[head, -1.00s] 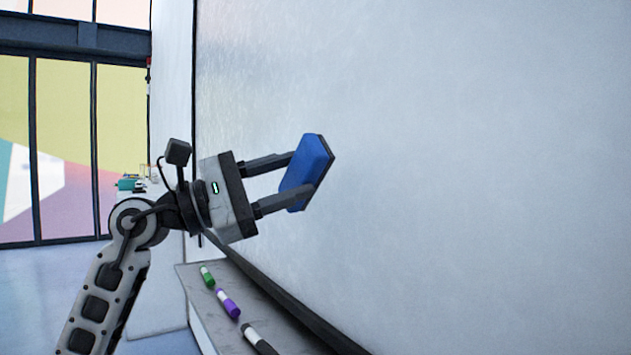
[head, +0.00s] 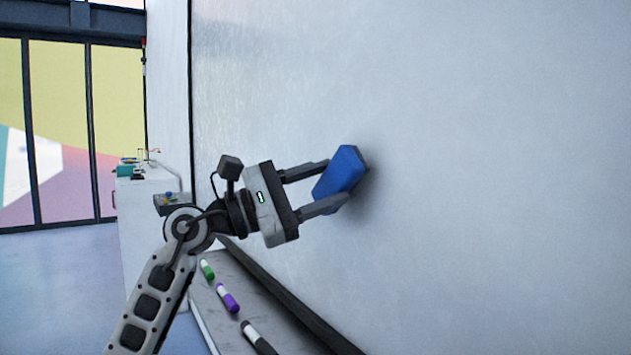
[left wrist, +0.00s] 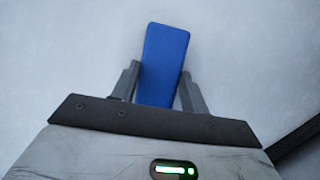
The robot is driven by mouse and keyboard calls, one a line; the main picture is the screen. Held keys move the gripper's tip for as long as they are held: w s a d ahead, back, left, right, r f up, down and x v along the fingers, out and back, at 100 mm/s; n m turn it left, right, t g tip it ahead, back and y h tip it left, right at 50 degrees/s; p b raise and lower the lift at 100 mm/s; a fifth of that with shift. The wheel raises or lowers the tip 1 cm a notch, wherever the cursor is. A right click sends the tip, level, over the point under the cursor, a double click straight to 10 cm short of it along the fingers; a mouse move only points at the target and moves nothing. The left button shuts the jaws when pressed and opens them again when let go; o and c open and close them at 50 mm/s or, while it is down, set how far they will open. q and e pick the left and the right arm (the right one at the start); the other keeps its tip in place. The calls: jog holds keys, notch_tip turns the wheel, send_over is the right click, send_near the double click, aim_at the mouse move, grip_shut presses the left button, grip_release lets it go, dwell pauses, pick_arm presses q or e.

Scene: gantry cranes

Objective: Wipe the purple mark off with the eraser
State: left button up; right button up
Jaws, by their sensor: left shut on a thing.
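My left gripper (head: 320,188) is shut on the blue eraser (head: 340,179), holding it by its sides. The eraser's dark underside faces the whiteboard (head: 480,180), and a shadow lies on the board right beside it. It is at or very close to the board; I cannot tell if it touches. The left wrist view shows the eraser (left wrist: 164,62) between the fingers (left wrist: 160,90) against the pale board. No purple mark shows on the visible board; any part behind the eraser is hidden. My right gripper is not in view.
A ledge (head: 222,328) below the board holds a green marker (head: 207,269), a purple marker (head: 228,298) and a black-and-white marker (head: 257,337). A white counter (head: 150,225) with small items stands at the back left. The board area right of the eraser is clear.

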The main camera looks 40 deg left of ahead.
pick_arm(q)
jog(key=shift+w, duration=0.1)
dwell(0.5)
jog(key=shift+w+d, duration=0.35)
jog(key=shift+w, duration=0.35)
jog(key=shift+s+d+p, duration=0.2)
jog(key=shift+s+d, duration=0.1)
jog(key=shift+d, duration=0.3)
jog(key=shift+s+d+p, duration=0.25)
jog(key=shift+s+d, duration=0.05)
jog(key=shift+d, duration=0.3)
jog(key=shift+s+d+p, duration=0.2)
jog(key=shift+s+d, duration=0.1)
jog(key=shift+d, duration=0.3)
jog(key=shift+w, duration=0.1)
jog(key=shift+w+a+f+b, duration=0.1)
jog(key=shift+w+a+b, duration=0.15)
jog(key=shift+a+b, duration=0.25)
jog(key=shift+w+a+b, duration=0.2)
jog(key=shift+a+b, duration=0.2)
jog(key=shift+b, duration=0.05)
jog(key=shift+w+a+b, duration=0.2)
jog(key=shift+w+a, duration=0.05)
jog(key=shift+a, duration=0.2)
jog(key=shift+w+a+b, duration=0.15)
jog(key=shift+w+a, duration=0.05)
jog(key=shift+a, duration=0.25)
